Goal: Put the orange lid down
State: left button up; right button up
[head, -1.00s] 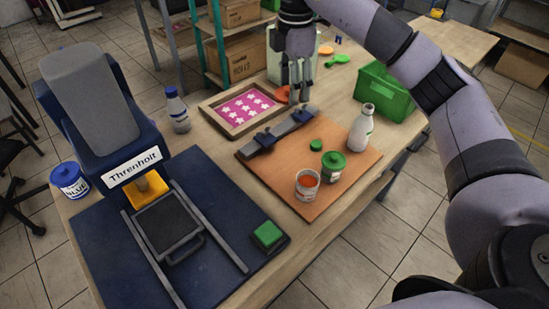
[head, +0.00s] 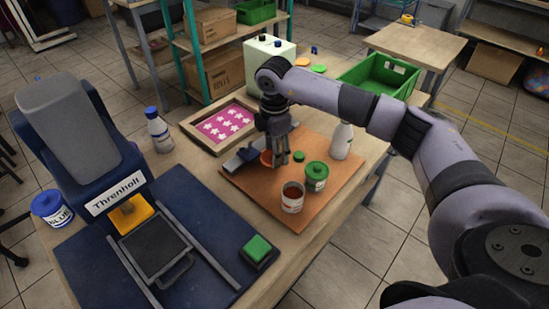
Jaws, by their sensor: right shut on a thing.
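My right gripper (head: 281,160) is shut on the orange lid (head: 266,158), low over the brown board (head: 256,196). The lid shows at the left side of the fingers, partly hidden by them; whether it touches the board I cannot tell. An open clear jar with dark reddish contents (head: 292,197) stands on the board in front of the gripper. A jar with a green lid (head: 316,175) stands to the right. A small green cap (head: 299,156) lies just right of the fingers. My left gripper is not in view.
A grey squeegee-like tool (head: 240,160) lies beside the gripper. A white bottle (head: 342,142) stands at the board's back right. A framed pink star print (head: 224,124) lies behind, and a green crate (head: 379,77) sits farther back. The board's front left is clear.

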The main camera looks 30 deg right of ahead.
notch_tip(320, 180, down, 4)
jog(key=shift+r, duration=0.15)
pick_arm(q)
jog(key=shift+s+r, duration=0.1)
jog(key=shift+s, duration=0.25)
pick_arm(e)
jog(key=o, duration=0.7)
jog(key=shift+f, duration=0.2)
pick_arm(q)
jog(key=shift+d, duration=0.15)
pick_arm(e)
notch_tip(320, 180, up, 12)
jog(key=shift+r+b, duration=0.2)
jog(key=shift+b, duration=0.3)
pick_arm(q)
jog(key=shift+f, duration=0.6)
